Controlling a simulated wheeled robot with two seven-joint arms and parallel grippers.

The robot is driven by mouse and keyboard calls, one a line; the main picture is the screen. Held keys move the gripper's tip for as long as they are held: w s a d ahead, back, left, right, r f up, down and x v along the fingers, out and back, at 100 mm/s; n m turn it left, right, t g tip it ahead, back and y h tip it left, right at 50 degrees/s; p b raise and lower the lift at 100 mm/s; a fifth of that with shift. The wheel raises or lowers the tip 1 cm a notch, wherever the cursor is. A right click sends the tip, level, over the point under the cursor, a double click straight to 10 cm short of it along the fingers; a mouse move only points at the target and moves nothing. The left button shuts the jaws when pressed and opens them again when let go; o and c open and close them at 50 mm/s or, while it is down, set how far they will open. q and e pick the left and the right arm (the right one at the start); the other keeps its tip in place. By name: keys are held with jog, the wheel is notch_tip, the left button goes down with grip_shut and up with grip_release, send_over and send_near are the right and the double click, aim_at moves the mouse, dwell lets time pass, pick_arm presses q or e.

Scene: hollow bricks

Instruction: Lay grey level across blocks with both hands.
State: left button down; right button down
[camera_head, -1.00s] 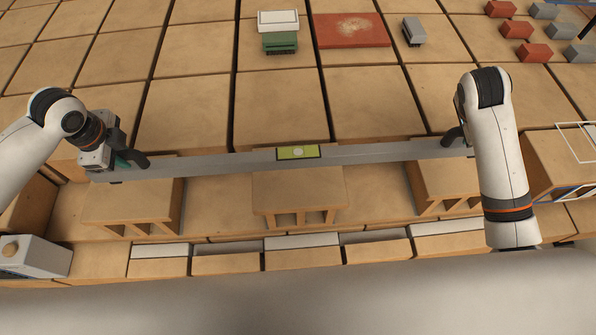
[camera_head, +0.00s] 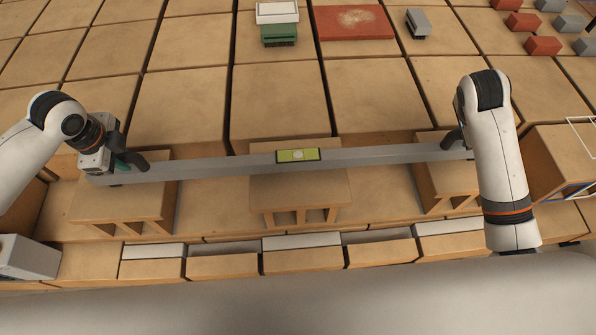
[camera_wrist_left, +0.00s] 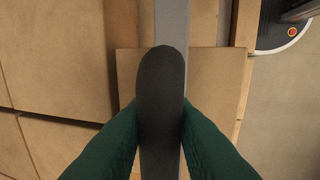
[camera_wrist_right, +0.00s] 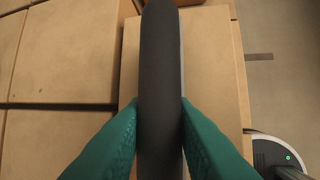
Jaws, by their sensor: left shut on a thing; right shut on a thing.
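The long grey level (camera_head: 220,167) with a yellow-green vial window (camera_head: 298,155) spans the head view over three hollow blocks: a left block (camera_head: 120,205), a middle block (camera_head: 300,190) and a right block (camera_head: 447,182). My left gripper (camera_head: 130,162) is shut on a dark handle at the level's left end; the handle (camera_wrist_left: 160,95) fills the left wrist view between green fingers. My right gripper (camera_head: 455,140) is shut on the handle (camera_wrist_right: 160,90) at the right end, mostly hidden by my arm in the head view. I cannot tell whether the level touches the blocks.
A row of blocks with white tops (camera_head: 288,242) runs along the front. A green and white item (camera_head: 278,25), a red slab (camera_head: 352,22), a small grey block (camera_head: 417,24) and several red and grey bricks (camera_head: 543,46) lie at the back. A grey box (camera_head: 28,258) stands front left.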

pick_arm(q)
jog(key=shift+f, duration=0.35)
pick_arm(e)
jog(key=shift+f, duration=0.35)
pick_arm(q)
jog(key=c, duration=1.7)
grip_release()
jog(key=shift+f+b, duration=0.2)
jog(key=shift+b, duration=0.2)
pick_arm(e)
jog(key=c, duration=1.7)
grip_release()
jog(key=shift+f, duration=0.2)
pick_arm(q)
jog(key=o, duration=0.5)
jog(key=shift+s+r, duration=0.1)
jog(key=shift+r, duration=0.05)
jog(key=shift+c, duration=0.2)
pick_arm(e)
jog(key=o, duration=0.5)
jog(key=shift+s+r, duration=0.1)
jog(key=shift+r, duration=0.05)
jog(key=shift+c, duration=0.2)
